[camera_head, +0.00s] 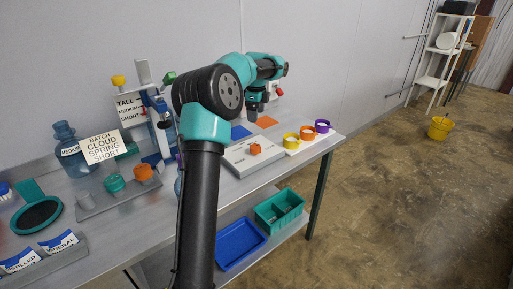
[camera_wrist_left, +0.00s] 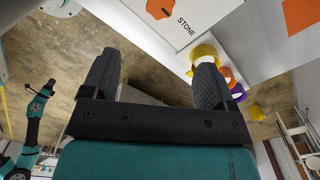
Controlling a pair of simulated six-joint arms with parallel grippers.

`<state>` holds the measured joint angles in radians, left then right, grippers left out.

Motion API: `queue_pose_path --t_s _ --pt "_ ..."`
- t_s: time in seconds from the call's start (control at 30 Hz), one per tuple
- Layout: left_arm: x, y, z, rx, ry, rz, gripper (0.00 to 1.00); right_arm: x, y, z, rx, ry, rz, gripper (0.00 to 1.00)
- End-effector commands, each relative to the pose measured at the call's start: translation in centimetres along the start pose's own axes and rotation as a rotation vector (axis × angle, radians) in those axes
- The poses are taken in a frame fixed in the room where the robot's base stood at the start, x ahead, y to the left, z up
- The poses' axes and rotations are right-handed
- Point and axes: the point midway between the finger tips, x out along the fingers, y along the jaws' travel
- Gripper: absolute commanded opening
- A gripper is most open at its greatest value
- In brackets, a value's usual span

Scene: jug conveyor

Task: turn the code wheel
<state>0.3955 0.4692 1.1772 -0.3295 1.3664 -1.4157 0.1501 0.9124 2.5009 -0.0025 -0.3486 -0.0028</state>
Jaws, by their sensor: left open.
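The code wheel, an orange knob (camera_head: 255,149), sits on a light grey box (camera_head: 240,164) near the right end of the table. In the left wrist view the orange knob (camera_wrist_left: 159,8) shows at the top edge, partly cut off, with the word STONE beside it. My left gripper (camera_head: 253,109) is above the table, behind the box in the head view and apart from the knob. In the left wrist view its two fingers (camera_wrist_left: 154,78) are spread with nothing held between them. My right gripper cannot be made out in either view.
Yellow, orange and purple rings (camera_head: 307,132) stand on a white strip right of the box. Labelled signs, a blue jug (camera_head: 68,150) and a stand fill the left. Blue (camera_head: 240,246) and green (camera_head: 280,212) bins are below.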

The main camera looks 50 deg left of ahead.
Motion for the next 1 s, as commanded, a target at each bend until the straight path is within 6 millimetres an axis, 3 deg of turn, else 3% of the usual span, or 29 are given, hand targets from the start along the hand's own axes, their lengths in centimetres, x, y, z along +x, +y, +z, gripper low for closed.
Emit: queue_pose_path --t_s 0.8,1.0 --pt "13.5 0.1 0.0 -0.001 0.001 0.004 0.8 0.0 0.0 0.0 0.0 0.0 0.0 0.43" --pt "15.7 0.0 0.0 -0.001 0.0 0.001 0.8 0.0 0.0 0.0 0.0 0.0 0.0 0.43"
